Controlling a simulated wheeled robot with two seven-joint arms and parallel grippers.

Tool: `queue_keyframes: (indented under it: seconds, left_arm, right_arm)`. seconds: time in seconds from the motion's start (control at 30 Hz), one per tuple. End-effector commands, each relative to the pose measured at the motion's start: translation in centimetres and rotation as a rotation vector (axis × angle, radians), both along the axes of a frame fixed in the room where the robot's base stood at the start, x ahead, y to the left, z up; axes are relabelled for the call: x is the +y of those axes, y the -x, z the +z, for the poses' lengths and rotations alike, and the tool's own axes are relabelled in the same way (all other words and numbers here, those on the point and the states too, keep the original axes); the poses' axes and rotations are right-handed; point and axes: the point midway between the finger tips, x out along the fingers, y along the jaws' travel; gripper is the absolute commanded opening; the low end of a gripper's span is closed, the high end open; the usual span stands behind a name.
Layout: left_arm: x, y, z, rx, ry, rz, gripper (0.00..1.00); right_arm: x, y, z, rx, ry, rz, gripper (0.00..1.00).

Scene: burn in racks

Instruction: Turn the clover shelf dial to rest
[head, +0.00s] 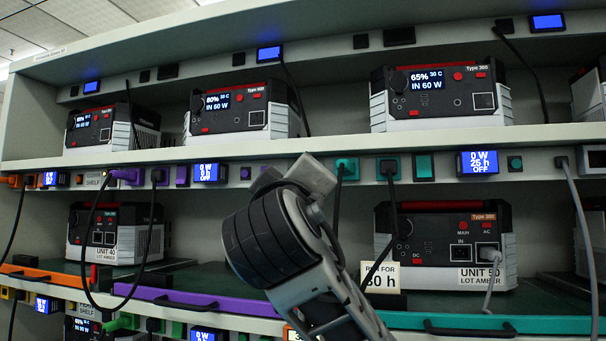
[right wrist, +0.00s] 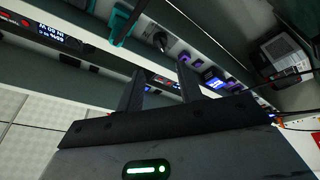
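Green fittings, including a green plug (head: 122,322), sit on the lower strip at bottom left, beside a blue display (head: 203,334). Teal fittings (head: 347,168) sit on the middle strip, with a display (head: 479,162) reading 0 W, 25 h, OFF. I cannot tell which fitting is the clover dial. My right gripper (head: 312,176) is raised in front of the middle strip, its fingers mostly hidden in the head view. The right wrist view shows its two fingers (right wrist: 160,88) apart with nothing between them. My left gripper is out of view.
Several power units, such as one on the top shelf (head: 440,92) and Unit 50 (head: 445,245), stand on the rack. Black cables (head: 391,225) hang in front of the shelves. Purple (head: 205,303) and orange (head: 40,273) edge bars with handles project from the lower shelf.

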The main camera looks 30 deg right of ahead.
Motion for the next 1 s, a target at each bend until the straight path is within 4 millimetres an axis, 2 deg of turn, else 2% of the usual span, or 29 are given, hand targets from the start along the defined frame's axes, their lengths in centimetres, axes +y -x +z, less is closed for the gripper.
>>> queue_keyframes:
  seconds: [0.03,0.3,0.5,0.7,1.0]
  left_arm:
    - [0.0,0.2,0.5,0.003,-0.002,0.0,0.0]
    - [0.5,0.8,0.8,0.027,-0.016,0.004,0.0]
    - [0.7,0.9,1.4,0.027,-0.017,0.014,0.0]
    - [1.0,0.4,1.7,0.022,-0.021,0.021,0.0]
    - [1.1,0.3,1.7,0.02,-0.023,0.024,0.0]
  right_arm:
    - [-0.8,-0.9,0.6,0.005,0.001,-0.006,0.36]
    - [-4.4,-5.4,2.2,0.003,-0.001,-0.004,0.36]
    - [-6.5,-8.2,3.1,0.002,-0.001,-0.002,0.36]
    - [-7.6,-9.7,3.4,0.001,0.0,0.001,0.36]
    - [-7.8,-10.0,3.4,0.0,-0.001,0.002,0.36]
